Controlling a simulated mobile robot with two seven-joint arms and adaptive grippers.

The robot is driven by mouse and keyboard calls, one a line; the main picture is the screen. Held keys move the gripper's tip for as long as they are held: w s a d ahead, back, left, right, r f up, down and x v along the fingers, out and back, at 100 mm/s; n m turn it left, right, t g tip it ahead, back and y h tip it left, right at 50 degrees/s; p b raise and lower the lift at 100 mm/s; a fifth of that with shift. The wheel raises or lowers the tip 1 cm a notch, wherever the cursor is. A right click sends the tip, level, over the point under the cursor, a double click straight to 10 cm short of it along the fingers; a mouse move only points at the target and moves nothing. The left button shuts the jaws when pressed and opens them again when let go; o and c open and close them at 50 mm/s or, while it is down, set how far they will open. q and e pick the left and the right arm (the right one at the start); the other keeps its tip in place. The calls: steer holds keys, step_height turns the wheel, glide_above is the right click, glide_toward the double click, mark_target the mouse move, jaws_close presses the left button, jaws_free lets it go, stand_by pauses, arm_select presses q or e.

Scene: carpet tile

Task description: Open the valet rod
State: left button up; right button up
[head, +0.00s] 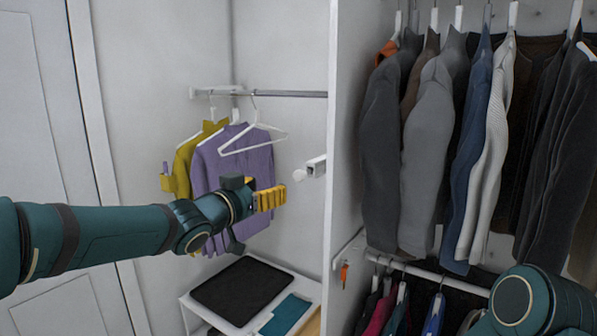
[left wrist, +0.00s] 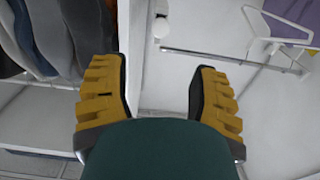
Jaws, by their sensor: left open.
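The valet rod (head: 316,167) is a short white piece with a round knob (head: 300,175) at its end. It sticks out to the left from the white divider panel. In the left wrist view the knob (left wrist: 161,28) shows beyond and between my fingertips, apart from them. My left gripper (head: 271,197) has yellow fingers and is in front of the purple shirt, a little left of and below the knob. It is open and empty, and both fingers are spread in the left wrist view (left wrist: 158,68). My right gripper is out of view.
A purple shirt (head: 257,160), a mustard garment (head: 184,165) and an empty white hanger (head: 253,138) hang on a metal rail (head: 290,94). The divider panel (head: 345,130) separates them from dark coats (head: 380,160). A white shelf unit (head: 195,307) with a black mat stands below.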

mark_target(297, 175)
arm_select(q)
steer(key=p+x, duration=0.2)
steer(key=x, duration=1)
steer(key=shift+w+d+f, duration=0.1)
steer(key=shift+w+d, duration=0.1)
steer(key=shift+w, duration=0.15)
jaws_close()
